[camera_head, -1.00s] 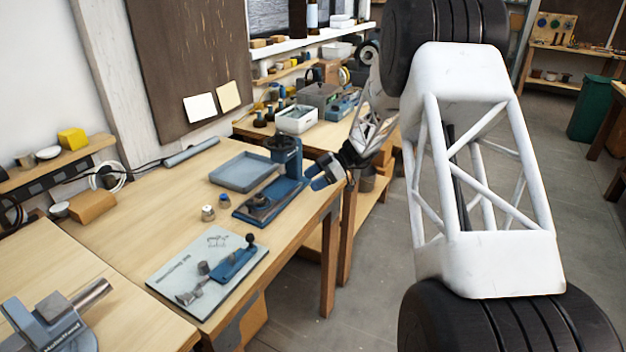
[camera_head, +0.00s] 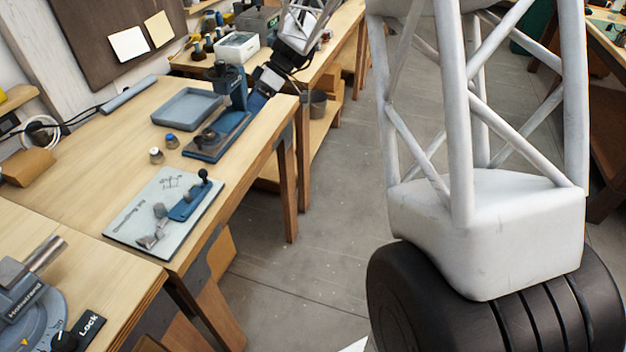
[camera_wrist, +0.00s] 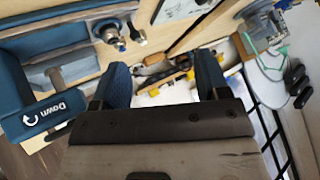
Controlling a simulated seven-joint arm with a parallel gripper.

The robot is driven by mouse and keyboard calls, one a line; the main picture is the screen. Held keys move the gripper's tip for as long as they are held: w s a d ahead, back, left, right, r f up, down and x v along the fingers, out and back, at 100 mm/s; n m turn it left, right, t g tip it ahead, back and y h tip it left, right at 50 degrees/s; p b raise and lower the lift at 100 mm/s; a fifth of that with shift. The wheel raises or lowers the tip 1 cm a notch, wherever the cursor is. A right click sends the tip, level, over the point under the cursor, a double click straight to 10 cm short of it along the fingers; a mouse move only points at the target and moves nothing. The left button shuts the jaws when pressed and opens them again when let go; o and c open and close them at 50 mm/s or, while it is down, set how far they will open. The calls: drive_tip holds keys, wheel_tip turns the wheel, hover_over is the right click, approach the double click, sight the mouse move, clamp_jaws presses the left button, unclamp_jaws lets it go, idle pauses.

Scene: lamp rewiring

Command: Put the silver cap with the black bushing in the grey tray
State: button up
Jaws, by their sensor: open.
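Two small silver caps stand on the wooden bench in the head view. The nearer cap (camera_head: 156,156) has a dark top that looks like the black bushing, though it is small. The farther cap (camera_head: 172,141) has a blue top. The grey tray (camera_head: 187,106) lies behind them, shallow and empty. My gripper (camera_head: 259,98) is at the bench's right edge, just right of the blue press, well apart from both caps and the tray. In the wrist view my gripper (camera_wrist: 163,82) has its two blue fingers apart with nothing held between them.
The blue press (camera_head: 218,140) stands between my gripper and the caps. A board with a blue fixture (camera_head: 165,210) lies nearer. A vise (camera_head: 35,290) is at the lower left. A white bin (camera_head: 237,46) stands behind. Bare bench lies left of the caps.

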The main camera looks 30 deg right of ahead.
drive_tip(key=s+a+r+m+h, duration=0.2)
drive_tip(key=s+r+m+h, duration=0.15)
drive_tip(key=s, duration=0.75)
drive_tip(key=s+a+r+m+h, duration=0.2)
drive_tip(key=s+r+m, duration=0.25)
drive_tip(key=s, duration=0.65)
drive_tip(key=s+d+m+t+h, duration=0.1)
drive_tip(key=s+m+t+h, duration=0.2)
drive_tip(key=s, duration=1.5)
drive_tip(key=shift+s+d+f+m+t+h, duration=0.25)
drive_tip(key=shift+m+h, duration=0.2)
drive_tip(key=shift+m, duration=1.05)
drive_tip(key=shift+o, duration=0.5)
drive_tip(key=shift+r, duration=0.1)
